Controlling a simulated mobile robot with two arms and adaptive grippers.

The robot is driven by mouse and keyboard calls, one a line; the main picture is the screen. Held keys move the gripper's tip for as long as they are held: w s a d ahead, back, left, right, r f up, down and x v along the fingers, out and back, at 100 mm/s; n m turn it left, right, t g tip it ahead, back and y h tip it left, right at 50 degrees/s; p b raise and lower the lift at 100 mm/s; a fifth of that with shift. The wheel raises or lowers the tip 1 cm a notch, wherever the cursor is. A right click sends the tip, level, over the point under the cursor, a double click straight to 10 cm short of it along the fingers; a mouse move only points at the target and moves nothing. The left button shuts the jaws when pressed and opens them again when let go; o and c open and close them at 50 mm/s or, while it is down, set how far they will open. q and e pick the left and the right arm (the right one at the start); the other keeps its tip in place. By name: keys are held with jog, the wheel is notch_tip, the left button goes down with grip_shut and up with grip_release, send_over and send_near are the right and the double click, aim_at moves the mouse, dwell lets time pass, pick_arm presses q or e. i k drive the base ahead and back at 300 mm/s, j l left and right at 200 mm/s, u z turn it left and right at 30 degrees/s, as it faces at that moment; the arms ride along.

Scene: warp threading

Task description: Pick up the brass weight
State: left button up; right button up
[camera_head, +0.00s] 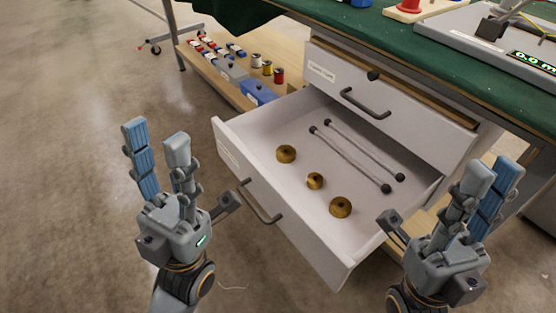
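Three round brass weights lie apart on the floor of the open lower drawer (262,124). One brass weight (286,154) is at the upper left, a smaller brass weight (315,181) is in the middle, and another brass weight (340,207) is nearer the front right. My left gripper (190,170) is open and empty, outside the drawer to the left of its front panel. My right gripper (440,195) is open and empty, by the drawer's right side. Neither gripper touches a weight.
Two thin rods with dark ends (355,158) lie in the drawer behind the weights. The drawer's handle (260,205) sticks out in front. A shut drawer (385,95) and the green tabletop (410,45) overhang the back. A lower shelf (225,85) holds spools and small boxes.

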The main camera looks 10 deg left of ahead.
aim_at(314, 182)
jog(key=k+z, duration=0.25)
jog(key=z, duration=0.25)
jog(key=k+l+z, duration=0.1)
jog(key=z, duration=0.4)
jog(key=j+z, duration=0.5)
jog(key=j, duration=0.3)
jog(key=k+j+z, duration=0.1)
jog(key=j+z, duration=0.4)
jog(key=j, duration=0.3)
jog(key=k+j, duration=0.1)
jog(key=j, duration=0.9)
jog(key=k+j, duration=0.15)
jog(key=j, duration=0.3)
jog(key=k+j, duration=0.1)
jog(key=j, duration=0.4)
